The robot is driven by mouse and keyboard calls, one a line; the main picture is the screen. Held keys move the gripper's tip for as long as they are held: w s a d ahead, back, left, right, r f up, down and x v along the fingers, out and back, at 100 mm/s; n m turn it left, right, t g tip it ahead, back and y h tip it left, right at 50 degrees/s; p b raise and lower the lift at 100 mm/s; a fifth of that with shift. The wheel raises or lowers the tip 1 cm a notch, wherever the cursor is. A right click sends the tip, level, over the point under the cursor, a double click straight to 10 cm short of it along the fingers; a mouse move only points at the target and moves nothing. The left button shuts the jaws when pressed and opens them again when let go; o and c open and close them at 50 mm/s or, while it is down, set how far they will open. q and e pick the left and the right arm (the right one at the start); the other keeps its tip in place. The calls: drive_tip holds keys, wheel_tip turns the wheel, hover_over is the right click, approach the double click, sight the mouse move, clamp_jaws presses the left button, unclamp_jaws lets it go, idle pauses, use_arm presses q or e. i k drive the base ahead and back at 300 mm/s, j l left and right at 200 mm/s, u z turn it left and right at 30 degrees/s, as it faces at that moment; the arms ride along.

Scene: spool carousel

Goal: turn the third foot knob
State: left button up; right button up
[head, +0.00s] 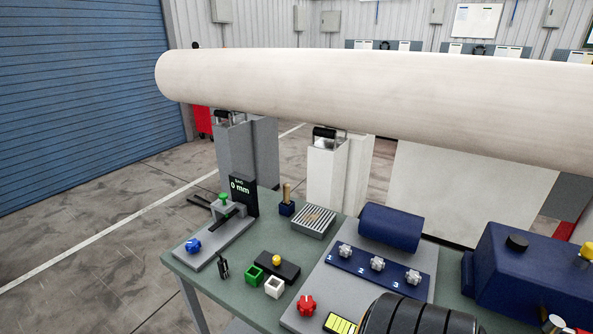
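Three grey star-shaped knobs sit in a slanting row on a dark blue plate (395,274), with white numbers beside them. The first knob (345,251) is at the left and the second knob (377,263) in the middle. The third knob (413,277) is at the right end, nearest the dark blue block. All three stand clear with nothing touching them. A dark blue cylinder (390,227) lies just behind the plate. Neither of my grippers shows in the head view.
The green table (190,262) also holds a red knob (306,304), a black ribbed cylinder (405,318), a dark blue block (530,275), a "0 mm" gauge (243,195), and green and white cups. A large cream cylinder (370,100) crosses the view above; what it belongs to is unclear.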

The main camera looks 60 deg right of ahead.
sight(413, 276)
drive_tip(key=z, duration=2.45)
